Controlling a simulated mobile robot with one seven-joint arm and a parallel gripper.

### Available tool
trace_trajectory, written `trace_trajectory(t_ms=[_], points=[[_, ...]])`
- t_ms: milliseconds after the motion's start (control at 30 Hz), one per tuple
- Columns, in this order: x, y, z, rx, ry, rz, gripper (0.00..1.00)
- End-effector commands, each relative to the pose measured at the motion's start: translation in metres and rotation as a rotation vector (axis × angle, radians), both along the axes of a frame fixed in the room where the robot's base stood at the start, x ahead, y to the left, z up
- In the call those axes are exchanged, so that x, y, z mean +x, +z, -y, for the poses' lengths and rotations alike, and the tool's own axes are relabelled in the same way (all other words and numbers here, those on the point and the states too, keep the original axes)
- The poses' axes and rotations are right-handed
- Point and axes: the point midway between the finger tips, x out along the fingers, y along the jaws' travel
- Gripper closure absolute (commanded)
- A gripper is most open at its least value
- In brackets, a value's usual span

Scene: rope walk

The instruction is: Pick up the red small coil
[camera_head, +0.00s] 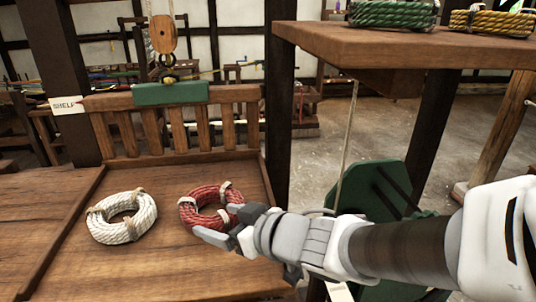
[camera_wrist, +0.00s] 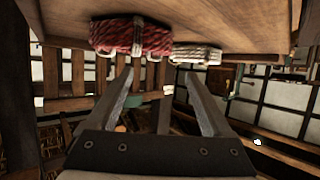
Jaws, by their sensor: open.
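The red small coil (camera_head: 190,212) lies flat on the wooden table, bound with pale ties. My gripper (camera_head: 217,222) is open at the coil's near right side in the head view, and its fingers hide part of the coil's near edge. In the wrist view the red coil (camera_wrist: 130,36) shows at the top, beyond the tips of my open gripper (camera_wrist: 158,74). Nothing is between the fingers. I cannot tell whether a finger touches the coil.
A white coil (camera_head: 121,217) lies left of the red one and also shows in the wrist view (camera_wrist: 196,53). A slatted wooden rail (camera_head: 180,137) stands behind. A raised shelf (camera_head: 400,43) at upper right bears a green coil (camera_head: 392,14) and a yellow coil (camera_head: 492,22).

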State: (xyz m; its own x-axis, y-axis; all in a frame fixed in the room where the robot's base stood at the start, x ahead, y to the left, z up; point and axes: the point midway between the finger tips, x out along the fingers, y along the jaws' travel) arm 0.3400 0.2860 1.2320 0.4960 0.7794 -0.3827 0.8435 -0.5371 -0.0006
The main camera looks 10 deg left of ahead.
Motion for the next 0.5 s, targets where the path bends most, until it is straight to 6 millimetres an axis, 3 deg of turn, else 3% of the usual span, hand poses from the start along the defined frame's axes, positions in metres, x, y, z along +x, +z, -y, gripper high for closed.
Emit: trace_trajectory(t_ms=[200,500], points=[[0.017,-0.017,-0.028,-0.001,0.002,-0.002,0.16],[0.028,-0.023,-0.045,0.000,0.000,0.001,0.16]])
